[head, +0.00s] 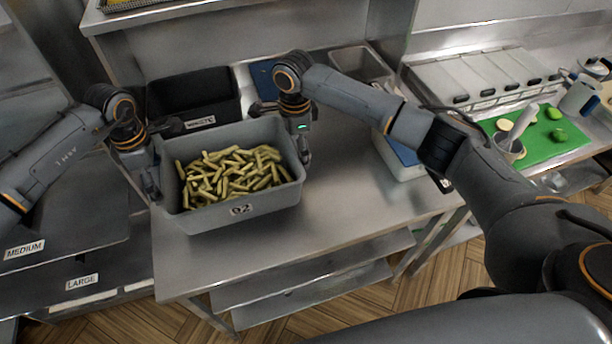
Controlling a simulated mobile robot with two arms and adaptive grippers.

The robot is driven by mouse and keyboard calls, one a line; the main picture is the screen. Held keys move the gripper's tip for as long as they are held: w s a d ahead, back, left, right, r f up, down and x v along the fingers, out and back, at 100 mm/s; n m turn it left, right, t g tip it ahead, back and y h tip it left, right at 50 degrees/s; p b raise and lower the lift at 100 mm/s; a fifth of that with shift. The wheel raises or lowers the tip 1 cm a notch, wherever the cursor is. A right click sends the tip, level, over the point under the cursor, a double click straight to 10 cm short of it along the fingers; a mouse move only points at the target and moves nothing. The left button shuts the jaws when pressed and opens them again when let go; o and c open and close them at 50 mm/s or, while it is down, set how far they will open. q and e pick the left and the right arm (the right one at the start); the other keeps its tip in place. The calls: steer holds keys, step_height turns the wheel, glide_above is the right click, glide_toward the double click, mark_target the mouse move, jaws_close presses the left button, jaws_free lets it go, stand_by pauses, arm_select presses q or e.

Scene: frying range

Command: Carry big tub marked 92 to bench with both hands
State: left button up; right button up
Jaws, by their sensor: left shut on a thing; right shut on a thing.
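The big grey tub marked 92 (242,209) is full of cut fries (228,175). It is over the front left part of the steel bench (345,215); I cannot tell whether its base touches the top. My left gripper (153,188) is shut on the tub's left wall. My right gripper (303,155) is shut on its right wall. The fingertips are partly hidden by the tub's rim and the gripper bodies. The tub looks about level.
A black bin (192,98) stands behind the tub, with a blue item (264,78) beside it. A grey container (357,64) is at the back. A green board (540,135) with limes lies at right. Shelves labelled MEDIUM and LARGE (82,282) are at left. Bare bench lies right of the tub.

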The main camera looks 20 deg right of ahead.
arm_select(q)
steer(key=shift+w+f, duration=0.1)
steer(key=shift+f, duration=0.05)
arm_select(e)
steer(key=shift+w+f, duration=0.1)
steer(key=shift+f, duration=0.1)
